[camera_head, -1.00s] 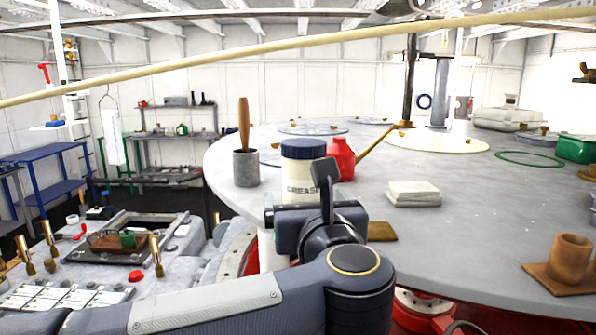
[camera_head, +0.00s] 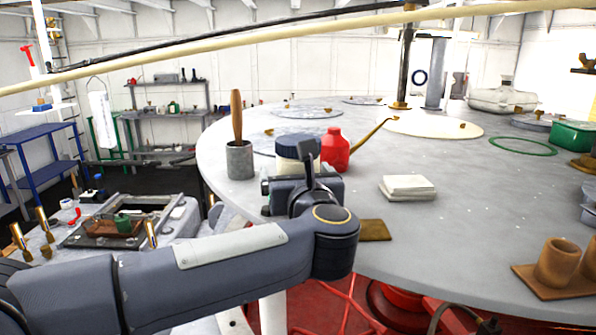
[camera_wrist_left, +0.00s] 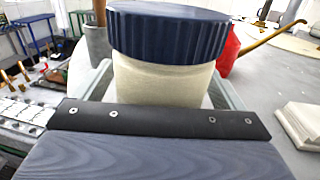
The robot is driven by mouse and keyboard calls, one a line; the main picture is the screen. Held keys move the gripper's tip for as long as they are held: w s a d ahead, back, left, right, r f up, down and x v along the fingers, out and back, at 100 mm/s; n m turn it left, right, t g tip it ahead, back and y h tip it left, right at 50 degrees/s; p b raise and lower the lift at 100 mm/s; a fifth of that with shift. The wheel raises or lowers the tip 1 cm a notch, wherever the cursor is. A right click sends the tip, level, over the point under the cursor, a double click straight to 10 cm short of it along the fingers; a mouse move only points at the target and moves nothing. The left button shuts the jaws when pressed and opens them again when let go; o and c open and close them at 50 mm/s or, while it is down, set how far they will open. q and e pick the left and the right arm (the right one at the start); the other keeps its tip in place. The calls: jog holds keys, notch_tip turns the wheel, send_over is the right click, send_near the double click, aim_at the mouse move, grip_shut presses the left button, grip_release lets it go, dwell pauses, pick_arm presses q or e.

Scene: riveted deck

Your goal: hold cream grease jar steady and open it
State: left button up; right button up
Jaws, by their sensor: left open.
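The cream grease jar (camera_head: 289,165) stands upright on the round grey table near its left edge, with a dark blue ribbed lid (camera_head: 298,143) on it. In the left wrist view the jar (camera_wrist_left: 160,85) fills the middle, with its lid (camera_wrist_left: 168,32) at the top. My left gripper (camera_head: 299,177) is open in front of the jar. Its pale fingers show on both sides of the jar body, below the lid. The gripper hides the jar's lower front in the head view. I cannot tell whether the fingers touch it. My right gripper is not in view.
A red oil can (camera_head: 336,150) with a long brass spout stands close right of the jar. A grey cup (camera_head: 240,160) with a wooden-handled tool stands left. The table's middle is mostly clear.

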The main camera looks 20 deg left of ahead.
pick_arm(q)
jog(key=shift+c, duration=0.2)
jog(key=c, duration=1.2)
jog(key=shift+r, duration=0.55)
jog(key=shift+s+d+r, duration=0.1)
jog(key=shift+d+r, duration=0.05)
jog(key=shift+r, duration=0.5)
jog(key=shift+d+r, duration=0.1)
jog(key=shift+r, duration=0.5)
jog(key=s+d+r+b, duration=0.1)
jog(key=s+d+r, duration=0.1)
jog(key=d+r, duration=0.1)
jog(key=s+d+r, duration=0.2)
jog(key=d+r, duration=0.1)
jog(key=d, duration=0.2)
jog(key=s+d+r+b, duration=0.1)
jog(key=s+d+r, duration=0.1)
jog(key=d+r, duration=0.1)
jog(key=shift+s+d+r+b, duration=0.2)
jog(key=shift+s+d+b, duration=0.1)
jog(key=shift+s+d, duration=0.1)
